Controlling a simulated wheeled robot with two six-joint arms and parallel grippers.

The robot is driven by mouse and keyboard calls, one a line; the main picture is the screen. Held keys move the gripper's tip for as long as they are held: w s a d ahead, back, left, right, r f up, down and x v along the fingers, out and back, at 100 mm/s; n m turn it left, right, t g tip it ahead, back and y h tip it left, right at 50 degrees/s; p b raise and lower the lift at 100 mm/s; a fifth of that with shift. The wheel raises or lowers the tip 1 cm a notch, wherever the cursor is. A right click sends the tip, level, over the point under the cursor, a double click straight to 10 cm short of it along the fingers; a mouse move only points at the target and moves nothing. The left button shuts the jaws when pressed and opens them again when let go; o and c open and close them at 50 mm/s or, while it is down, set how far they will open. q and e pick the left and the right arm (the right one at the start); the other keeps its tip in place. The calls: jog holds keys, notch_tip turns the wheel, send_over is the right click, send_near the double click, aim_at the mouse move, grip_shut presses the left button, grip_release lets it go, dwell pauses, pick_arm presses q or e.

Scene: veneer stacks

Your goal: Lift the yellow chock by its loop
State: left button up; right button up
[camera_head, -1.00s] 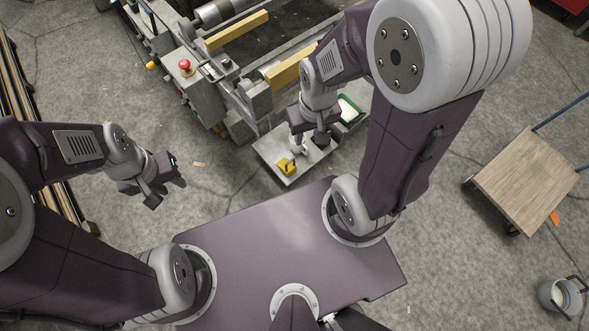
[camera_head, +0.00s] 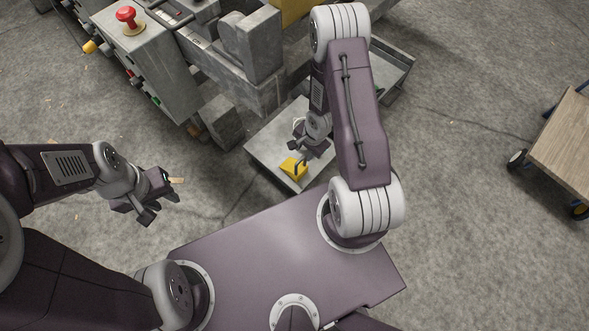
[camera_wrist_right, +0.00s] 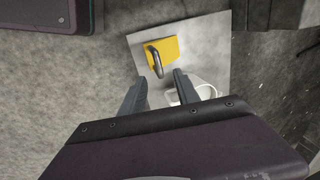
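The yellow chock (camera_head: 291,167) sits near the front corner of a grey metal plate (camera_head: 266,151). In the right wrist view the chock (camera_wrist_right: 170,46) lies ahead of my fingertips, with its grey loop (camera_wrist_right: 153,60) standing up at its left side. My right gripper (camera_head: 308,148) is over the plate, close to the chock. In its wrist view the right gripper (camera_wrist_right: 159,85) has its fingers apart with nothing between them, and the loop is just beyond the tips. My left gripper (camera_head: 155,200) is open and empty, away from the plate over the floor.
A white round item (camera_wrist_right: 204,92) is on the plate beside my right finger. A grey machine with a red button (camera_head: 127,15) stands behind and left of the plate. A wooden-topped cart (camera_head: 566,145) is at the far right. Floor between is mostly clear.

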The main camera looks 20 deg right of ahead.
aim_at(301, 159)
jog(key=f+b, duration=0.3)
jog(key=shift+w+a+f, duration=0.15)
jog(key=shift+w+f, duration=0.2)
jog(key=shift+f, duration=0.05)
jog(key=f+b, duration=0.5)
jog(key=shift+w+a+f, duration=0.15)
jog(key=shift+w+a, duration=0.1)
jog(key=shift+w, duration=0.05)
jog(key=shift+r, duration=0.25)
grip_shut()
dwell(0.4)
